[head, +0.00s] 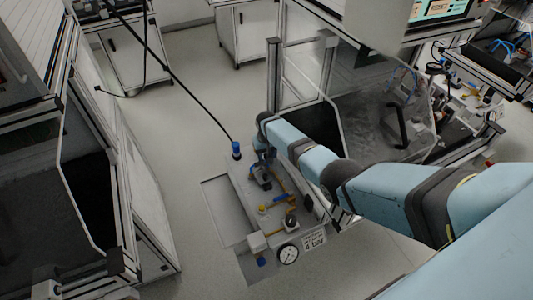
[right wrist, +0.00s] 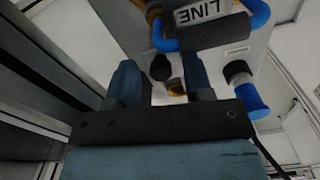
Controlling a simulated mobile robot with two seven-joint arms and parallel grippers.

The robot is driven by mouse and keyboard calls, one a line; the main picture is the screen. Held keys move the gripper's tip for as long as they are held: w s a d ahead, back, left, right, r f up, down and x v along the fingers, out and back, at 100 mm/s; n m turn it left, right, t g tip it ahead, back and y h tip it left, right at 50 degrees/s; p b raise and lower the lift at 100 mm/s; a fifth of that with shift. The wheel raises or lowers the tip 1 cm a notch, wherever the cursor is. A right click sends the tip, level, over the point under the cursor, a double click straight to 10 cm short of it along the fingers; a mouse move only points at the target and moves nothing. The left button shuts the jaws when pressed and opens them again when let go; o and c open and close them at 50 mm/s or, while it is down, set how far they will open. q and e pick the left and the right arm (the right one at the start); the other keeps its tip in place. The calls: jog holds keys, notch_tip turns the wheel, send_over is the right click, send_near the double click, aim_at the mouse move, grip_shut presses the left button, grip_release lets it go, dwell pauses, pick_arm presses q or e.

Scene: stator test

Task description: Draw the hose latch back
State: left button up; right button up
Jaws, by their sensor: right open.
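My right arm crosses the head view from the lower right. Its gripper (head: 262,178) is low over a grey panel (head: 240,190) and looks small and partly hidden there. In the right wrist view the right gripper (right wrist: 159,64) is open, with one blue finger on each side of a black knob (right wrist: 160,68) and a small brass part (right wrist: 176,88). I cannot tell whether the knob is the hose latch or whether the fingers touch it. A blue and black hose connector (right wrist: 243,90) stands right of the fingers; it also shows in the head view (head: 237,151). My left gripper is not in view.
A black hose (head: 178,82) runs up from the connector. A pressure gauge (head: 288,254) and yellow valve parts (head: 262,209) sit at the panel's near end. Open floor lies left of the panel.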

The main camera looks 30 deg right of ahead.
notch_tip(320, 180, up, 14)
jog(key=p, duration=0.1)
dwell(0.6)
jog(key=shift+f, duration=0.1)
jog(key=s+a+f+n+t, duration=0.1)
jog(key=s+a+f, duration=0.1)
jog(key=s, duration=0.8)
jog(key=s+a+f+n+t, duration=0.1)
jog(key=s+a+f, duration=0.15)
jog(key=s, duration=0.75)
jog(key=s+a+r+n+t, duration=0.15)
jog(key=s+r, duration=0.45)
jog(key=s, duration=0.6)
jog(key=s+a+r+n, duration=0.15)
jog(key=s+r, duration=0.45)
jog(key=s, duration=0.6)
jog(key=w+a+f+t+y, duration=0.1)
jog(key=w+a+f+t, duration=0.2)
jog(key=f, duration=0.3)
jog(key=w+a+f+t+y, duration=0.2)
jog(key=w+a+f+t, duration=0.1)
jog(key=f, duration=0.4)
jog(key=shift+a+f+t, duration=0.15)
jog(key=shift+a+t, duration=0.6)
